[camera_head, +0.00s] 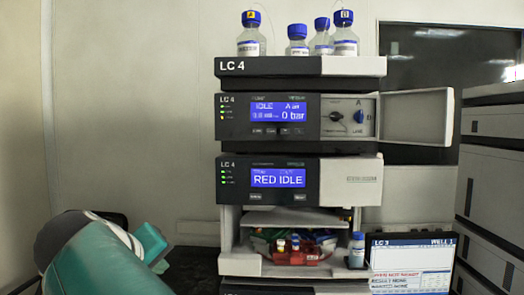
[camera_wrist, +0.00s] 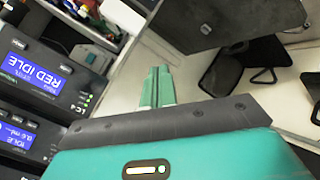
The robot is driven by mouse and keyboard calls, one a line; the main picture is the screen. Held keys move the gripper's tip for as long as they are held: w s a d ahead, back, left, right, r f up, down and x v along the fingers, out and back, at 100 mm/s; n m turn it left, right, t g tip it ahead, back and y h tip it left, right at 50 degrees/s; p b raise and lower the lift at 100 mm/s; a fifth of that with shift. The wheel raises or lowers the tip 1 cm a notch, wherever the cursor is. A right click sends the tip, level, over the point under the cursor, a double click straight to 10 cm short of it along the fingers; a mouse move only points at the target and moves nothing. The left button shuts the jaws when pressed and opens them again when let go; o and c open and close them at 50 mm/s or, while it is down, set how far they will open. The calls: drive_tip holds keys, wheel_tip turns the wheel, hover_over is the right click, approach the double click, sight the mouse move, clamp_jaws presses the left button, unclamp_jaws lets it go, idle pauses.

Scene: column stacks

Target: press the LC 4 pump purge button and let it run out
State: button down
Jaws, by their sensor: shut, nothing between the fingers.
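The LC 4 stack stands in the middle of the head view. Its pump module (camera_head: 262,142) has a blue display (camera_head: 278,109) reading IDLE and 0 bar, with a row of small buttons (camera_head: 278,131) below; their labels are too small to read. A valve panel (camera_head: 348,117) with a black knob and a blue knob is beside it, its door swung open to the right. In the wrist view the pump display (camera_wrist: 17,138) shows tilted at the lower left. My gripper (camera_wrist: 157,72) is shut and empty, apart from the stack. My arm is at the lower left in the head view.
Below the pump, another LC 4 module (camera_head: 335,180) reads RED IDLE. Under it an open bay holds a red vial rack (camera_head: 300,255). Blue-capped bottles (camera_head: 250,38) stand on top. A monitor (camera_head: 412,268) is at the lower right, a grey stack (camera_head: 488,190) beyond.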

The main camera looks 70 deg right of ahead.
drive_tip(key=s+d+r+m+g+h, duration=0.2)
drive_tip(key=s+d+r+m+g, duration=0.2)
drive_tip(key=r, duration=0.7)
drive_tip(key=s+d+r+m+g+h, duration=0.3)
drive_tip(key=s+d+r+g, duration=0.5)
drive_tip(key=s+r, duration=0.4)
drive_tip(key=shift+s+d+r+m, duration=0.15)
drive_tip(key=shift+s+m, duration=0.1)
drive_tip(key=shift+m, duration=0.65)
approach(280, 130)
drive_tip(key=shift+s+d+r, duration=0.2)
drive_tip(key=shift+s+d, duration=1.2)
drive_tip(key=shift+s, duration=0.25)
drive_tip(key=shift+w+d, duration=0.15)
drive_tip(key=shift+d, duration=0.25)
